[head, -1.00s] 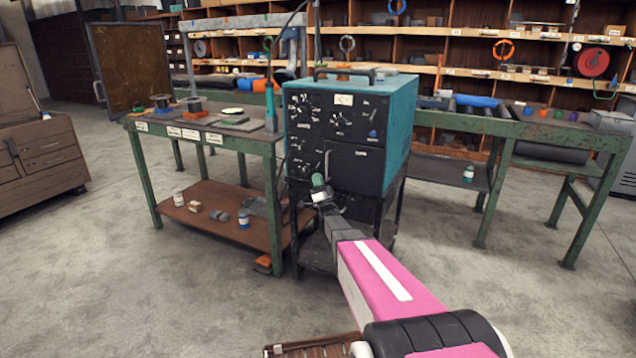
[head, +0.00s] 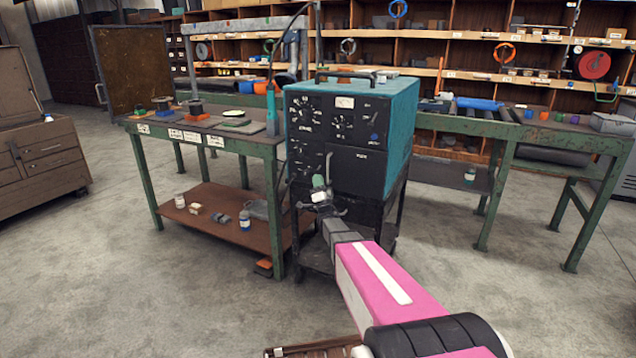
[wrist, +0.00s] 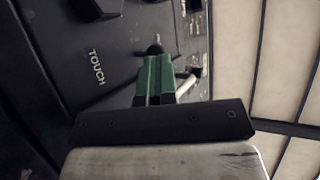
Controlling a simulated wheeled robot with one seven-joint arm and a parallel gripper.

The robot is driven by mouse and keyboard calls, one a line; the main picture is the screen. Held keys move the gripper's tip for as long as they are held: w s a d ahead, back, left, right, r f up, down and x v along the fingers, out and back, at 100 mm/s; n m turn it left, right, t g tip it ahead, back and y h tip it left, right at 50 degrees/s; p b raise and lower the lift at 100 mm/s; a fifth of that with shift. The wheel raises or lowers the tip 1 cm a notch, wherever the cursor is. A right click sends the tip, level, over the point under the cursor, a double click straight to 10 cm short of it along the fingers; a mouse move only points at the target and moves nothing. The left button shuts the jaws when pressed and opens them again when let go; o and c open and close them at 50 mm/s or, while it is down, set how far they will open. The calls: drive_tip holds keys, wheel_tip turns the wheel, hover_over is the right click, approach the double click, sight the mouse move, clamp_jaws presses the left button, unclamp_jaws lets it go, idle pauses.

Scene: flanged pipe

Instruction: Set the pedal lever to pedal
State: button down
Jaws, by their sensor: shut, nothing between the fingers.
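The teal and black welding machine (head: 357,170) stands in the middle of the head view, its dark front panel carrying dials, switches and a slim lever (head: 328,166). My gripper (head: 318,182) is in front of the lower left of this panel, close to that lever. In the wrist view my green fingers (wrist: 155,62) are together, pointing at the panel (wrist: 60,45), with their tips by a black round knob or pivot (wrist: 154,49). A pale lever (wrist: 187,86) lies just right of the fingers; contact cannot be told. No "pedal" label is readable; "TOUCH" is.
A green-framed workbench (head: 264,148) stands left of the machine, with jars and small parts on its lower shelf (head: 215,214). Another green bench (head: 560,138) stands at right. A black handle-like part (wrist: 95,8) sticks out of the panel.

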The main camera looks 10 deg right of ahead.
drive_tip(key=r+m+g+h, duration=0.1)
drive_tip(key=m+h, duration=0.1)
drive_tip(key=r+m+g+h, duration=0.1)
drive_tip(key=m+h, duration=0.1)
drive_tip(key=m, duration=0.1)
drive_tip(key=s+r+m+g+h, duration=0.1)
drive_tip(key=m+h, duration=0.1)
drive_tip(key=h, duration=0.1)
drive_tip(key=shift+s+a+r+m+g, duration=0.1)
drive_tip(key=shift+a+r+m+g, duration=0.2)
drive_tip(key=shift+a+g, duration=0.1)
drive_tip(key=shift+r+m+g+h, duration=0.4)
drive_tip(key=shift+m+g, duration=0.2)
drive_tip(key=shift+g, duration=0.2)
drive_tip(key=shift+f, duration=0.1)
drive_tip(key=shift+s+f, duration=0.1)
drive_tip(key=shift+s, duration=0.05)
approach(316, 172)
drive_tip(key=v, duration=0.3)
drive_tip(key=r+v, duration=0.1)
drive_tip(key=v, duration=0.1)
drive_tip(key=shift+s+d+f, duration=0.1)
drive_tip(key=shift+s, duration=0.45)
